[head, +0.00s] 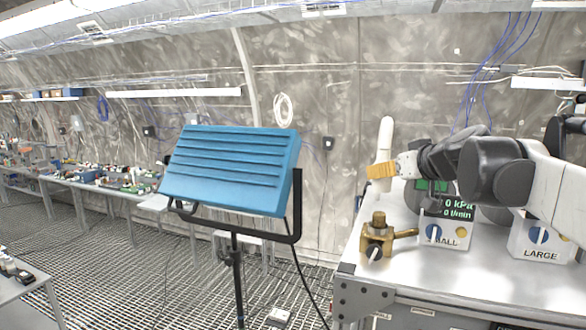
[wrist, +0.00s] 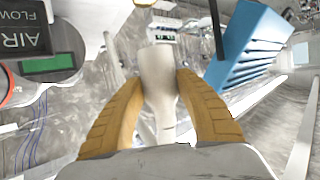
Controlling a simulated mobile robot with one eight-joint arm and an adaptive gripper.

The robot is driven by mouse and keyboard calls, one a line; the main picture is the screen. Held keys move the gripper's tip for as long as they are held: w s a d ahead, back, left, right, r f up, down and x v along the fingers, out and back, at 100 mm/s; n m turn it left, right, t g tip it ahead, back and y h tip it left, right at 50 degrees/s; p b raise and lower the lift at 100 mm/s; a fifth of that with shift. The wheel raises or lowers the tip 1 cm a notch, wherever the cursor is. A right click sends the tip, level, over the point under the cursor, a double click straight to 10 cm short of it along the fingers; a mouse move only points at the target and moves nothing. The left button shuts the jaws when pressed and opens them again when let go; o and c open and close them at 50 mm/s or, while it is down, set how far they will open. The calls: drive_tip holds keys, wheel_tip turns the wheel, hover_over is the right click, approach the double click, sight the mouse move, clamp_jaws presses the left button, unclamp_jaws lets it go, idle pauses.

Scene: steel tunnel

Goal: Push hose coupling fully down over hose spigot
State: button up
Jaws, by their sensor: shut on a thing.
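My gripper (head: 381,171) has yellow fingers closed around a white, tube-like piece (head: 386,140), which I take to be the hose coupling. It stands nearly upright, extending well above the fingers and slightly below them. In the wrist view the white piece (wrist: 158,68) sits between both fingers (wrist: 160,92). A brass fitting (head: 378,236) with a short upright stub (head: 379,217), apparently the hose spigot, stands on the bench's left part. The held piece is above the stub in the head view, with a visible gap. The spigot cannot be made out in the wrist view.
The steel bench (head: 480,272) carries boxes marked SMALL (head: 445,236) and LARGE (head: 541,241), right of the brass fitting. A pressure and flow display (head: 456,210) is partly hidden behind my arm. A blue panel on a stand (head: 235,168) is left of the bench.

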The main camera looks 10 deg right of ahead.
sight(380, 213)
drive_tip(key=shift+s+f+b, duration=0.25)
drive_tip(key=shift+f+b, duration=0.3)
drive_tip(key=shift+f, duration=0.35)
drive_tip(key=f, duration=0.1)
drive_tip(key=f+b, duration=0.1)
drive_tip(key=shift+w+f+b, duration=0.2)
drive_tip(key=shift+f+b, duration=0.1)
drive_tip(key=shift+s+f, duration=0.1)
drive_tip(key=shift+f, duration=0.15)
drive_tip(key=shift+f+b, duration=2.2)
drive_tip(key=shift+f, duration=0.8)
drive_tip(key=o, duration=1.2)
drive_tip(key=shift+r, duration=0.1)
drive_tip(key=v, duration=1.2)
